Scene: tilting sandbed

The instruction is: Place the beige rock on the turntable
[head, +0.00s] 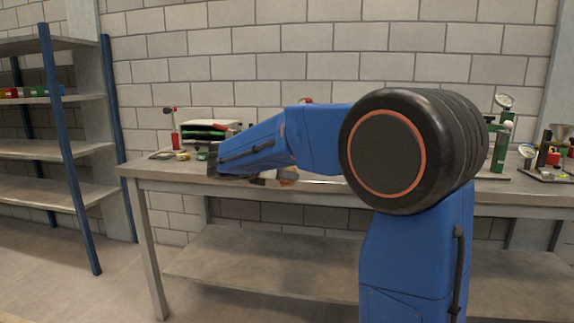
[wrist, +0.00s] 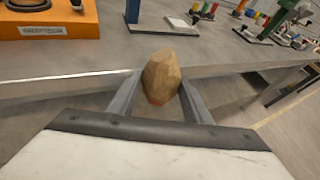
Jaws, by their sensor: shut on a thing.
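The beige rock (wrist: 161,75) is faceted, with a reddish patch at its lower end. In the wrist view my gripper (wrist: 158,92) is shut on it, one grey finger on each side. The rock appears near the front edge of the workbench. An orange block (wrist: 75,22) with a label plate and a dark round part on top is cut off at the upper left of the wrist view. It may be the turntable's base, but I cannot tell. In the head view the rock cannot be made out and my blue arm covers much of the bench.
The workbench (head: 510,184) runs along a block wall. A blue-posted stand (wrist: 133,12) and several small tools stand farther along it. A green stand (head: 499,150) is at the right of the head view. Blue-posted shelving (head: 55,150) is at the left. Bare bench top lies beyond the rock.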

